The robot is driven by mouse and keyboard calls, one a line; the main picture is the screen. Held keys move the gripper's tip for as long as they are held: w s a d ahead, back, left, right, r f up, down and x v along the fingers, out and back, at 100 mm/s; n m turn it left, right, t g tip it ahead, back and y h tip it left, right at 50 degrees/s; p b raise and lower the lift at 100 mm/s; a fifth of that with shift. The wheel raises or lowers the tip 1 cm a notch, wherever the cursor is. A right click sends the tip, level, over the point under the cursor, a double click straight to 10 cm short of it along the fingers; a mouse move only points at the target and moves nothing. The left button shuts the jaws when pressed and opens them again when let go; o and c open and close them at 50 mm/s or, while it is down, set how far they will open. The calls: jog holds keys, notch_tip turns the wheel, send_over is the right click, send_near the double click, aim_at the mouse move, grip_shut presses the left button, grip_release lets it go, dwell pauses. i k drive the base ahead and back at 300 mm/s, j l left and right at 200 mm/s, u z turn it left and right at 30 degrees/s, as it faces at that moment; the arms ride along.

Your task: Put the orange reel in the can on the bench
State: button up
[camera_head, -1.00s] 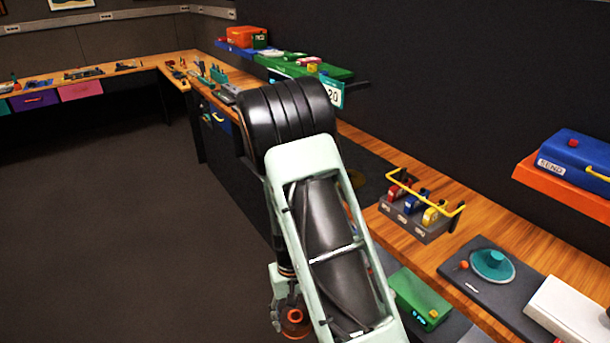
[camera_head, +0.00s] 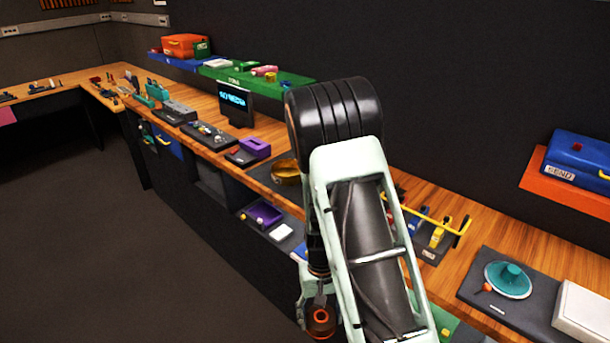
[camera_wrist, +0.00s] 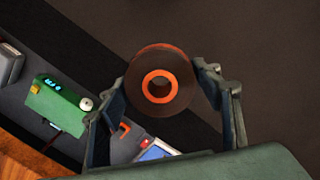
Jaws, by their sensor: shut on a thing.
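The orange reel (camera_wrist: 160,71) is dark on its outer face with an orange ring around its centre hole. My gripper (camera_wrist: 165,88) is shut on it, with one finger on each side in the wrist view. The reel also shows low in the head view (camera_head: 321,322), in front of the bench and below its top, beneath my arm. A brassy, round, open-topped container (camera_head: 287,170), which looks like the can, stands on the bench (camera_head: 270,135) just left of my arm, apart from the reel. Its inside is mostly hidden.
A yellow-railed panel (camera_head: 432,238) stands partly behind my arm, with a teal dish (camera_head: 508,279) to its right. A purple block (camera_head: 255,147) and a small screen (camera_head: 236,103) are beyond the can. Open floor (camera_head: 90,260) lies left.

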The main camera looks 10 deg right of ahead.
aim_at(288, 172)
jog(key=i+j+z, duration=0.35)
jog(key=j+z, duration=0.35)
jog(key=i+j+z, duration=0.2)
jog(key=j+z, duration=0.45)
jog(key=j, duration=0.4)
jog(key=j+z, duration=0.2)
jog(key=j, duration=0.45)
jog(key=k+j+z, duration=0.15)
jog(key=j, duration=0.55)
jog(key=i, duration=0.05)
